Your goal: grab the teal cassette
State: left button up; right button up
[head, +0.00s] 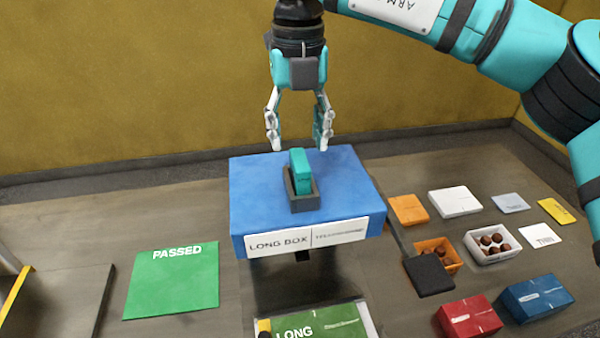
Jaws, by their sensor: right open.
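The teal cassette (300,172) stands upright in a small dark grey holder (305,203) on top of a blue block (345,180) labelled "LONG BOX". My right gripper (299,142) points down above and around the level of the cassette's top, with its fingers spread to either side. The fingers look apart from the cassette, and I cannot tell their exact depth relative to it. The cassette's lower part is hidden in the holder. My left gripper is not in view.
A green "PASSED" mat (172,285) lies at left. A green "LONG" panel (318,322) is in front. At right are an open white box (491,258) and an orange box (452,262) with brown balls, a red box (468,318), a dark blue box (537,297) and several lids.

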aim_at(301, 159)
jog(key=shift+f, duration=0.5)
jog(key=f+p, duration=0.1)
jog(key=f, duration=0.1)
jog(key=s+f+p, duration=0.1)
jog(key=f, duration=0.1)
jog(key=shift+d+f, duration=0.15)
jog(key=shift+w+f, duration=0.15)
jog(key=shift+f, duration=0.2)
jog(key=shift+c, duration=0.4)
grip_shut()
